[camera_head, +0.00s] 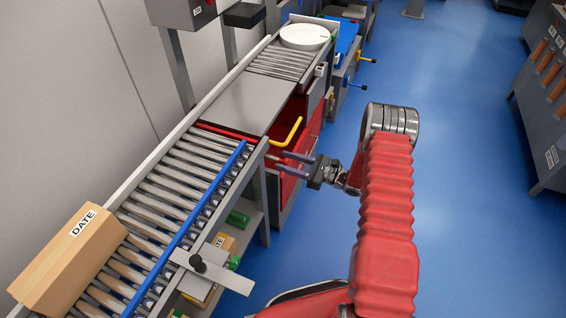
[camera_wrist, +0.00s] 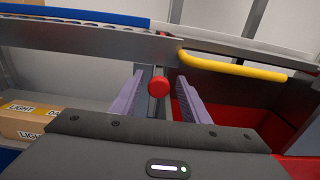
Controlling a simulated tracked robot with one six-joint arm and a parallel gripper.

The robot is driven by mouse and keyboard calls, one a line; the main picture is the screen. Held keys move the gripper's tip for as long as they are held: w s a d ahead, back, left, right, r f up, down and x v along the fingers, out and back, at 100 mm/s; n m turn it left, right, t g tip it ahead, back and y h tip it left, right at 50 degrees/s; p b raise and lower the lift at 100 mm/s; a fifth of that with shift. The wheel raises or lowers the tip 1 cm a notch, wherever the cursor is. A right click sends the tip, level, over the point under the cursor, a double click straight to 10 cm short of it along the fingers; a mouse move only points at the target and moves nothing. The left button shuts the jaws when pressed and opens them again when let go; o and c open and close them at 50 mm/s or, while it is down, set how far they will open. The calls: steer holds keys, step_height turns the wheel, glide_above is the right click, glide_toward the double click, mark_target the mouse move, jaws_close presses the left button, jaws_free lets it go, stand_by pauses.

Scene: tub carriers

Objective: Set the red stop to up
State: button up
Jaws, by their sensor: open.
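The red stop (camera_head: 228,132) shows in the head view as a thin red bar across the conveyor, between the rollers and a flat grey plate. In the wrist view a round red knob (camera_wrist: 159,86) faces me, on the side of the conveyor frame. My gripper (camera_head: 283,163) is open beside the conveyor, pointing at its side. In the wrist view its two purple fingers (camera_wrist: 159,98) stand left and right of the knob, with gaps on both sides. I cannot tell how far the knob lies beyond the fingertips.
A yellow handle (camera_head: 291,132) sticks out just beyond the stop, right of my fingers in the wrist view (camera_wrist: 230,68). A DATE carton (camera_head: 65,258) lies on the rollers. A white round tub (camera_head: 305,36) stands at the far end.

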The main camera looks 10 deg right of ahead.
steer(key=shift+a, duration=0.1)
steer(key=shift+c, duration=0.3)
steer(key=shift+w, duration=0.1)
jaws_close()
